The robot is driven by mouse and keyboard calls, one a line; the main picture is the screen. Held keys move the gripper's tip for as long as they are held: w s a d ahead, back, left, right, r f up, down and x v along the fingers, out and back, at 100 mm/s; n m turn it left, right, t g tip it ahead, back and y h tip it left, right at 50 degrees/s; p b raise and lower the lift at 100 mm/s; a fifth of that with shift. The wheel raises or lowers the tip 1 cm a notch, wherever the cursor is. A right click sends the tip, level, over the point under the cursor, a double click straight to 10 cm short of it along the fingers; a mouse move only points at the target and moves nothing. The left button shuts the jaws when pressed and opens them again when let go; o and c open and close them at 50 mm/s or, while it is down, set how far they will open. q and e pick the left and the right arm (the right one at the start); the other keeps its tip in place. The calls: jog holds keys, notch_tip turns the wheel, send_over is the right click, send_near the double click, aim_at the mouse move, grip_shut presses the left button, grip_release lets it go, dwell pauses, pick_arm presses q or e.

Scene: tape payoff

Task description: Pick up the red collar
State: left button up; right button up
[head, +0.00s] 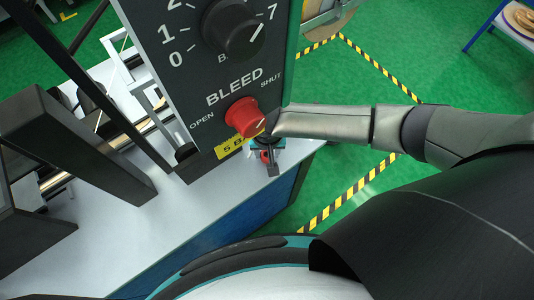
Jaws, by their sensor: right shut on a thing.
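My right arm comes in from the right, and its gripper (269,165) points down just below the lower right corner of a dark control panel. The gripper is shut on a small red piece, the red collar (265,156), which shows only in part between the fingers. The collar's shape and lower side are too small and too covered to make out. It appears over the right end of the pale tabletop; I cannot tell whether it touches the surface. My left gripper is not in view.
The panel (225,75) stands close to my right wrist, with a red BLEED knob (245,116) and a black dial (233,31). Black frames (75,140) fill the left of the pale table (130,235). Green floor (460,65) with striped tape lies right.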

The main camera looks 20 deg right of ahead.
grip_shut()
jog(key=shift+r, duration=0.1)
